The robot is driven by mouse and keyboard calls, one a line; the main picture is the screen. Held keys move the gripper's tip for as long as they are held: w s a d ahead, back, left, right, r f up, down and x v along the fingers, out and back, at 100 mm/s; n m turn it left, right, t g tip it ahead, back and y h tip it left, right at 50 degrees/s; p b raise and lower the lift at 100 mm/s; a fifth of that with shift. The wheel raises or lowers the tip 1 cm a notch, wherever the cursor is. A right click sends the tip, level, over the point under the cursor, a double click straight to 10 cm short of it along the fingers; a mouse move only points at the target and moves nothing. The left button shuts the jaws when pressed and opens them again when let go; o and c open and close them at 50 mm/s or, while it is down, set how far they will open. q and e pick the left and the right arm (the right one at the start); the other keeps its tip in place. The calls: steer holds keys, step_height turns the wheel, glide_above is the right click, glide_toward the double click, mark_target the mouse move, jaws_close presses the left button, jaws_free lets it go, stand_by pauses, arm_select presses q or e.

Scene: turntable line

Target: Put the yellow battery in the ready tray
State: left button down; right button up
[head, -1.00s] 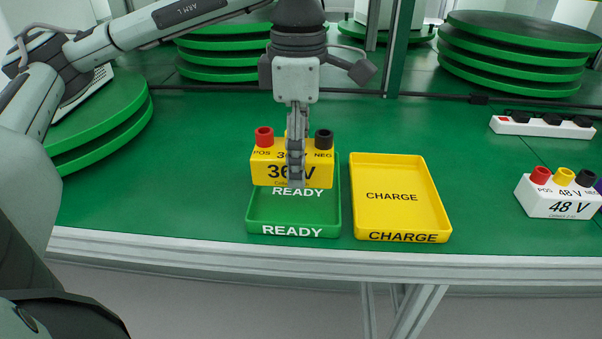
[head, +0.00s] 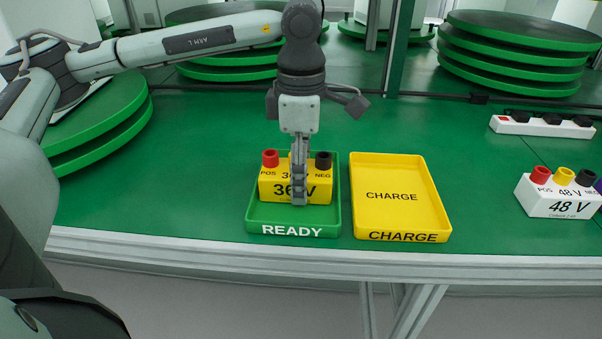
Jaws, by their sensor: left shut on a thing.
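The yellow battery (head: 271,188), marked 36 V with a red and a black terminal, is upright within the outline of the green READY tray (head: 253,224). It covers the tray's back part, and I cannot tell whether its underside touches the tray floor. My left gripper (head: 299,198) points straight down and is shut on the yellow battery at its middle. The fingers hide part of the battery's front and its middle terminal. My right gripper is not in view.
A yellow CHARGE tray (head: 397,215) stands empty just right of the READY tray. A white 48 V battery (head: 550,204) and a white power strip (head: 541,127) are at the right. Stacked green turntables (head: 515,60) stand behind. The table's front edge is close below the trays.

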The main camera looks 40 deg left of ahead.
arm_select(q)
steer(key=c, duration=0.6)
jaws_free()
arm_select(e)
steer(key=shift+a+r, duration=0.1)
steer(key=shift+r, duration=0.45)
arm_select(q)
steer(key=shift+r, duration=0.6)
step_height(320, 180, up, 11)
steer(key=shift+p, duration=0.3)
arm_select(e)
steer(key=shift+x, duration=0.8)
